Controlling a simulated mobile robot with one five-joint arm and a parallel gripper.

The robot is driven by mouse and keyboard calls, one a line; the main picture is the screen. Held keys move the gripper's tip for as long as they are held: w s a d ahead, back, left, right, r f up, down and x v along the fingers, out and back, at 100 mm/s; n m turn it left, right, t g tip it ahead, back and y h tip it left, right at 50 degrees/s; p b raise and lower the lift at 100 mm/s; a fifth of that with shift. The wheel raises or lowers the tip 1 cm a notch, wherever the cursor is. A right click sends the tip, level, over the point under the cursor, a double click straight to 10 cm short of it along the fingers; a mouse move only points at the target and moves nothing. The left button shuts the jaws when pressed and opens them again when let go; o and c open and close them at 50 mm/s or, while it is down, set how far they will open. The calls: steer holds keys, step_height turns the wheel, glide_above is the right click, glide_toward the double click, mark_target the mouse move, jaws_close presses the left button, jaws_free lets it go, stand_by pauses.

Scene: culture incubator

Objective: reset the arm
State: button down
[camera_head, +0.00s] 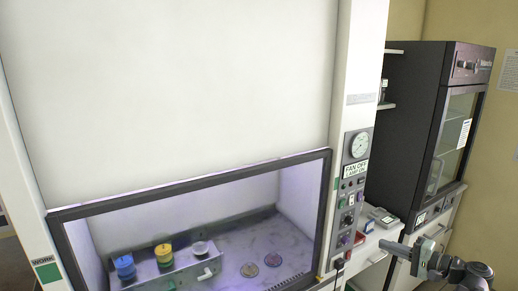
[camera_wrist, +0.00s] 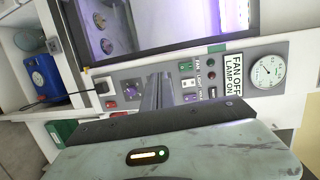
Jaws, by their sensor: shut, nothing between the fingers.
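My gripper (camera_head: 384,245) is at the lower right in the head view, held in front of the counter to the right of the cabinet and pointing left. In the wrist view its narrow fingers (camera_wrist: 158,90) are together, with nothing held between them. They point towards the cabinet's control panel (camera_wrist: 205,82), which appears turned sideways there. I cannot tell the exact gap between the fingertips and the panel. The same panel (camera_head: 354,190) stands to the left of my gripper in the head view.
The cabinet's work opening (camera_head: 190,240) shows blue-topped (camera_head: 124,266) and yellow-topped (camera_head: 163,253) containers, with round dishes (camera_head: 272,260) on its floor. A dark incubator with a glass door (camera_head: 455,135) stands at the right. A blue device (camera_wrist: 43,77) is at the left in the wrist view.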

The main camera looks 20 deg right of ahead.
steer(key=w+a+f+n+g, duration=0.2)
steer(key=w+a+f+g, duration=0.15)
steer(key=a, duration=0.25)
steer(key=w+a+f+n+g, duration=0.1)
steer(key=w+a+f+g, duration=0.1)
steer(key=a+f, duration=0.35)
steer(key=w+a+f+n+g, duration=0.2)
steer(key=a+f, duration=0.1)
steer(key=a, duration=0.5)
steer(key=s+a+f+n+g+h+b, duration=0.1)
steer(key=a+f+n+g+h, duration=0.2)
steer(key=a, duration=0.7)
steer(key=s+a+f+n+g+h, duration=0.1)
steer(key=a+f+n+g+h, duration=0.3)
steer(key=a+f, duration=0.3)
steer(key=a, duration=0.3)
steer(key=shift+s+a+n+b, duration=0.15)
steer(key=shift+a+n+b, duration=0.15)
steer(key=shift+a+b, duration=0.1)
